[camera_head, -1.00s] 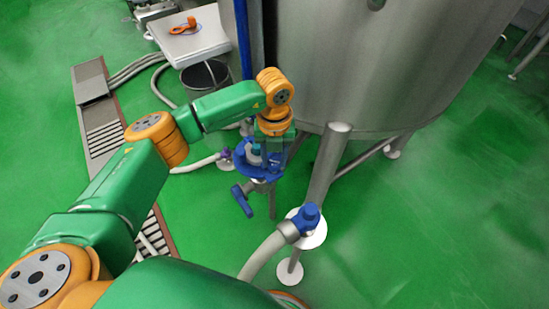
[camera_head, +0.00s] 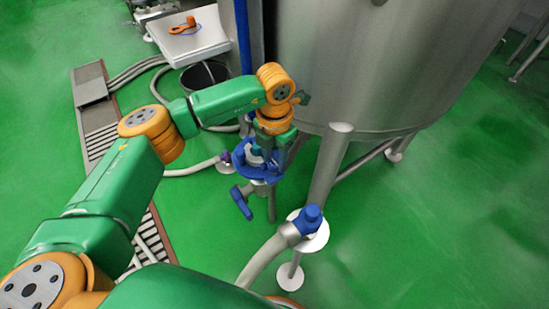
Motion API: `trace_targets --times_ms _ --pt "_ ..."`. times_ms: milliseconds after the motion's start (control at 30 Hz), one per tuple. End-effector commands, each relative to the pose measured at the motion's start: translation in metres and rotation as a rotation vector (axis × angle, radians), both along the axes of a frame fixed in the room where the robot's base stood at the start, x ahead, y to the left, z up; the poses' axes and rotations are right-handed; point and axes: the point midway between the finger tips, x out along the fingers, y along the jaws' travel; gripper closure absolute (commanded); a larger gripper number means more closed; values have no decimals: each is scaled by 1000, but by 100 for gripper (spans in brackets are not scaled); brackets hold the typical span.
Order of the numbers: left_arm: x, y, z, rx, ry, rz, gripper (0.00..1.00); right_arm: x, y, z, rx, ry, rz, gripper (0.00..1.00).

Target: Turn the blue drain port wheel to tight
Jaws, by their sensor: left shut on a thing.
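The blue drain port wheel (camera_head: 245,172) sits on top of a grey metal valve beside the steel tank's leg. Part of its rim and hub is hidden by my gripper. My left gripper (camera_head: 258,158) points down onto the wheel from above and is shut on it; the fingertips are partly hidden. My right gripper is not in view.
The large steel tank (camera_head: 375,70) stands close behind the wheel, with a leg (camera_head: 326,175) just to the right. A blue-handled valve (camera_head: 311,216) with a hose is in front. A floor drain (camera_head: 100,135) lies at left. Green floor at right is clear.

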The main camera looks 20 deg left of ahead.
Motion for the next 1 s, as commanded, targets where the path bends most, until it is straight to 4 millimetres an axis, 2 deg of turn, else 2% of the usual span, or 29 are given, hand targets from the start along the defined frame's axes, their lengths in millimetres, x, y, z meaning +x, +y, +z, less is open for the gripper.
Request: trace_targets --times_ms 567,600,700,1000 --pt "2 0 2 -3 -9 -27 100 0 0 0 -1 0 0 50" --pt "2 0 2 -2 -9 -27 51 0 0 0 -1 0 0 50" --pt "2 0 2 -2 -7 -26 29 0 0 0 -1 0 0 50" --pt "1 0 4 -2 -5 -27 29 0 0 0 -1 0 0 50"
